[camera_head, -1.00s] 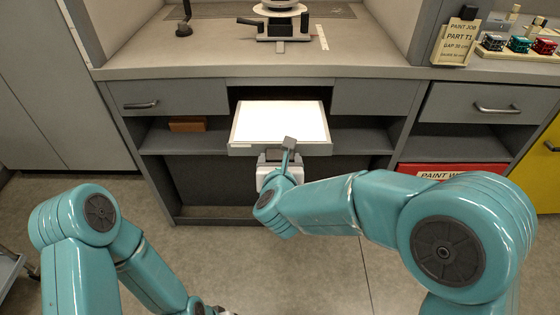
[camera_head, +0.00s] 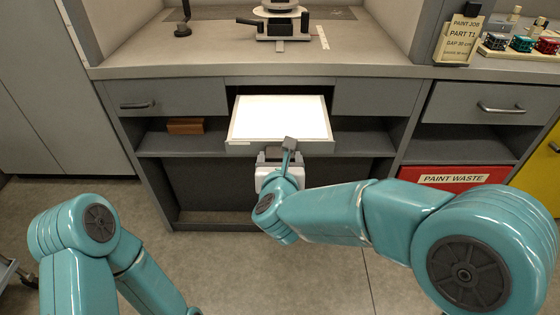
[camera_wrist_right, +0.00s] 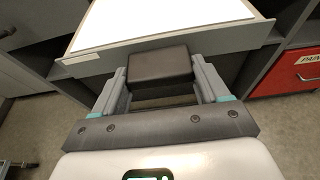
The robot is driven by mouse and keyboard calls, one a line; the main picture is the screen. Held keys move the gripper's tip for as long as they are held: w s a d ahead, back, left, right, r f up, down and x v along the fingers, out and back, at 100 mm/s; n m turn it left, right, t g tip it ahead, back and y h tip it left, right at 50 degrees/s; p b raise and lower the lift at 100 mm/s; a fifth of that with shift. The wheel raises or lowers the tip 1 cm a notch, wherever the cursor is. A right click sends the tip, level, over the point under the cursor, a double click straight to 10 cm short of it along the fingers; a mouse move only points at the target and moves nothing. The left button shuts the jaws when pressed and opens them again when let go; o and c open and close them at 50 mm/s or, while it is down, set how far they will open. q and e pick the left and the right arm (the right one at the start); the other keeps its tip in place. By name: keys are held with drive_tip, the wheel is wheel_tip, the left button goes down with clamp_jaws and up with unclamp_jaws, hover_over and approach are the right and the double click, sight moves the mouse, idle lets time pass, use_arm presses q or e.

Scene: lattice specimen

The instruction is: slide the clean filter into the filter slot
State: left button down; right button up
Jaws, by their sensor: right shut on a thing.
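The clean filter (camera_head: 280,118) is a bright white panel in a light grey frame. It lies level, its far part at the dark opening of the filter slot (camera_head: 270,91) in the middle of the cabinet and its front part sticking out. My right gripper (camera_head: 287,157) is at the filter's front edge. In the right wrist view my right gripper (camera_wrist_right: 163,85) is shut on a dark block-shaped handle (camera_wrist_right: 160,65) at the front of the filter frame (camera_wrist_right: 185,48). How deep the filter's far edge sits is hard to tell. My left gripper is out of view.
Grey drawers flank the slot left (camera_head: 160,97) and right (camera_head: 470,105). A brown block (camera_head: 185,126) lies on the left shelf. A red "PAINT WASTE" bin (camera_head: 455,178) is at lower right. The counter (camera_head: 220,60) overhangs above. The floor in front is clear.

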sight(280, 152)
drive_tip(key=shift+w+b, duration=0.35)
drive_tip(key=shift+w, duration=1.4)
drive_tip(key=shift+w+r, duration=0.1)
drive_tip(key=shift+w, duration=0.1)
drive_tip(key=shift+w, duration=1.9)
